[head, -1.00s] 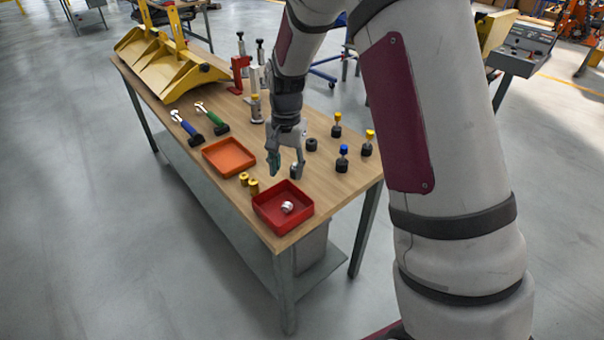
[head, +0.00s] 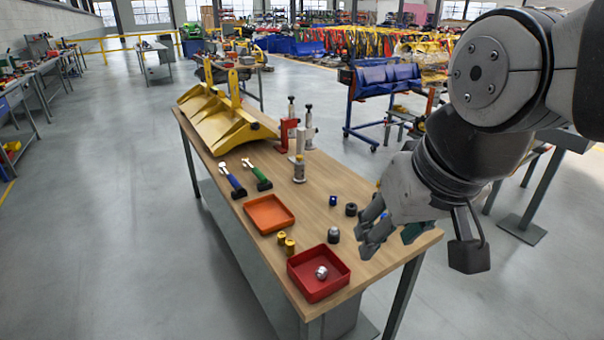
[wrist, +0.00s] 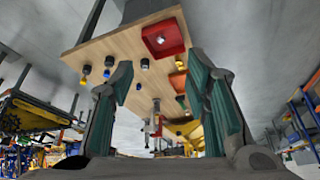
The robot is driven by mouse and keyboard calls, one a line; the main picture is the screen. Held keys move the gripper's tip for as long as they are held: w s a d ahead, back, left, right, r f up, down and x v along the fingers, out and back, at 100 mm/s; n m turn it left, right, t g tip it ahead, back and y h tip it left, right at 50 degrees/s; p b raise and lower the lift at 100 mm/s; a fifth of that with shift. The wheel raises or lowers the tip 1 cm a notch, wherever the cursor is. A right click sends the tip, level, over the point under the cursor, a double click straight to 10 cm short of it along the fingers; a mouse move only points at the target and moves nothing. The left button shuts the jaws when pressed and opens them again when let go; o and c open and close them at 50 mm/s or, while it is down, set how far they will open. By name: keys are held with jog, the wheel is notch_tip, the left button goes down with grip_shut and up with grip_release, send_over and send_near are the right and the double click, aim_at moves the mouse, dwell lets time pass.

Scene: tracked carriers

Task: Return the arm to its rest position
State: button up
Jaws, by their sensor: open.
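My gripper (head: 392,240) is open, with nothing between its fingers. In the head view it hangs at the right end of the wooden workbench (head: 345,185), in front of part of the top, with my arm bent at the upper right. In the wrist view my two green-padded fingers (wrist: 162,85) stand wide apart, with the bench upside down beyond them. The fingers appear clear of the bench top and the parts on it.
The red tray (head: 335,287) holds a silver piece (head: 321,272). The orange tray (head: 286,222), yellow cylinders (head: 290,247), a dark silver-topped part (head: 333,235) and a black ring (head: 351,209) stand nearby. A blue rack (head: 388,82) is behind. Floor at the left is open.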

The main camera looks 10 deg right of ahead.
jog(key=shift+s+n+t, duration=0.3)
jog(key=shift+s+n, duration=0.1)
jog(key=shift+s, duration=1)
